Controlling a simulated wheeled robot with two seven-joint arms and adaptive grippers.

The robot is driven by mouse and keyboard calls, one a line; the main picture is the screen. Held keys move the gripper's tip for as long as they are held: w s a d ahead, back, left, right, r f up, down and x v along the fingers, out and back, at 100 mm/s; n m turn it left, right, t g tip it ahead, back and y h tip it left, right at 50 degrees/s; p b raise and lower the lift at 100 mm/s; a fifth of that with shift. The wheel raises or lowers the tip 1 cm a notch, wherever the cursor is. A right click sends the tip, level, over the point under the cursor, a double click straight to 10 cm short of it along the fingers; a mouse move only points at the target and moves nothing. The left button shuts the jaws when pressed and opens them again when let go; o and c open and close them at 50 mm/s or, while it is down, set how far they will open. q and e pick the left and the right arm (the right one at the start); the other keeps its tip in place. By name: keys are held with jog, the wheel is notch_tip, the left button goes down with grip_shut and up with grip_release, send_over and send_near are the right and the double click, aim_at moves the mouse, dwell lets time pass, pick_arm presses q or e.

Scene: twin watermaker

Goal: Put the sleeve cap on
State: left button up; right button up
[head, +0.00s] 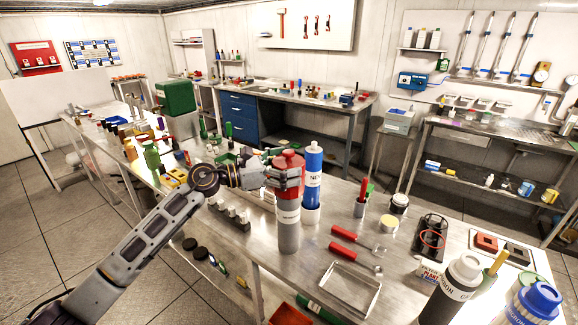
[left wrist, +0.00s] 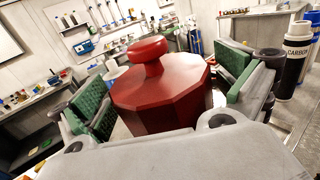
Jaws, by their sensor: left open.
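A red faceted cap with a round knob (head: 289,156) is at the top of a grey labelled cylinder (head: 288,230) near the middle of the metal bench. My left gripper (head: 284,177) is open around the cap, with one pad on each side. Gaps show beside the cap, mostly at the right pad. The gripper hides the joint between cap and cylinder, so I cannot tell how the cap sits. My right gripper is not in view.
A blue bottle (head: 312,185) stands close to the right of the cylinder. Red-handled tools (head: 352,240) and a shallow metal tray (head: 350,290) lie to the right. A black carbon bottle (head: 452,290) stands at the front right.

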pick_arm(q)
jog(key=v, duration=1.2)
dwell(0.3)
dwell(0.8)
